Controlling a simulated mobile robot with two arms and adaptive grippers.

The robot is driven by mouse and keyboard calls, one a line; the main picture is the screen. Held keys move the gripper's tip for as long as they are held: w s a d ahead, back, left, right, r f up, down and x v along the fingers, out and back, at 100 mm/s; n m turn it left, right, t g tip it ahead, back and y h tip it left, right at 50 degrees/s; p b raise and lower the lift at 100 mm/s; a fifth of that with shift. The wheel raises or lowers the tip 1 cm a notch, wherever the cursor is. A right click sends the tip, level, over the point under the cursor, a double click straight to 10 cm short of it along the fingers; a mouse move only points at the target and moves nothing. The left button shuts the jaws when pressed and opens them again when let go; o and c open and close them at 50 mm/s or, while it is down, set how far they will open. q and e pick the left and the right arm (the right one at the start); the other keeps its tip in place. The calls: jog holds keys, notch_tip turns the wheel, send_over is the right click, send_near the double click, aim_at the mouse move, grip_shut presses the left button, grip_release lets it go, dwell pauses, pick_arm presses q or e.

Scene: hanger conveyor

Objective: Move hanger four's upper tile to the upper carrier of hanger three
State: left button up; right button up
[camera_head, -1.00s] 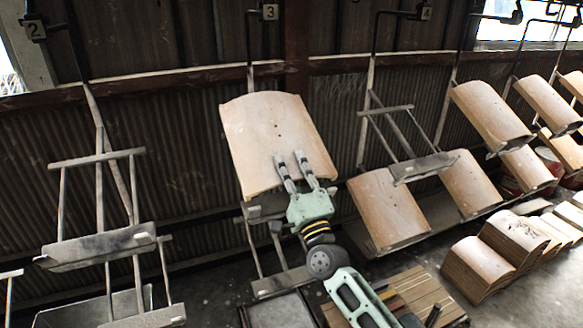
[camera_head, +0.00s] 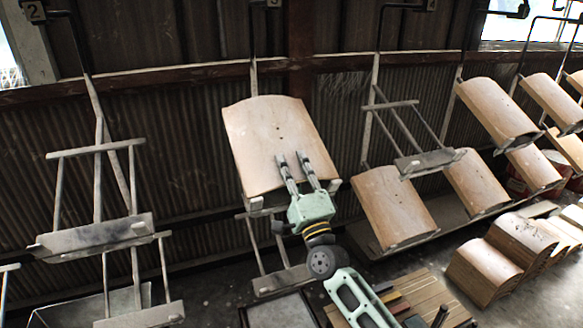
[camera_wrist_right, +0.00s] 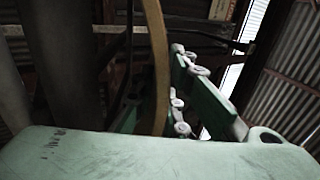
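Hanger three's number plate (camera_head: 273,3) is partly cut off at the top. A tan curved tile (camera_head: 265,140) leans at its upper level, its lower edge close to the upper carrier (camera_head: 262,204); full seating cannot be told. My right gripper (camera_head: 294,162) reaches up from below, its fingers over the tile's lower part. In the right wrist view, the tile's edge (camera_wrist_right: 157,70) runs between the fingers, so the gripper looks shut on it. Hanger four's plate (camera_head: 432,4) shows above its bare upper carrier (camera_head: 430,161). My left gripper is out of view.
Hanger two's carriers (camera_head: 95,238) at left are empty. Tiles hang on further hangers (camera_head: 497,110) at right. Stacked tiles (camera_head: 485,270) and a wooden stack (camera_head: 425,292) stand on the floor at lower right.

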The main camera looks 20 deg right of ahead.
jog(key=o, duration=0.4)
jog(key=shift+s+r, duration=0.1)
jog(key=shift+r, duration=0.1)
jog(key=shift+c, duration=0.2)
jog(key=shift+a+f, duration=0.1)
jog(key=shift+f, duration=0.55)
jog(key=v, duration=1.1)
jog(key=shift+s+r, duration=0.2)
jog(key=shift+s, duration=0.2)
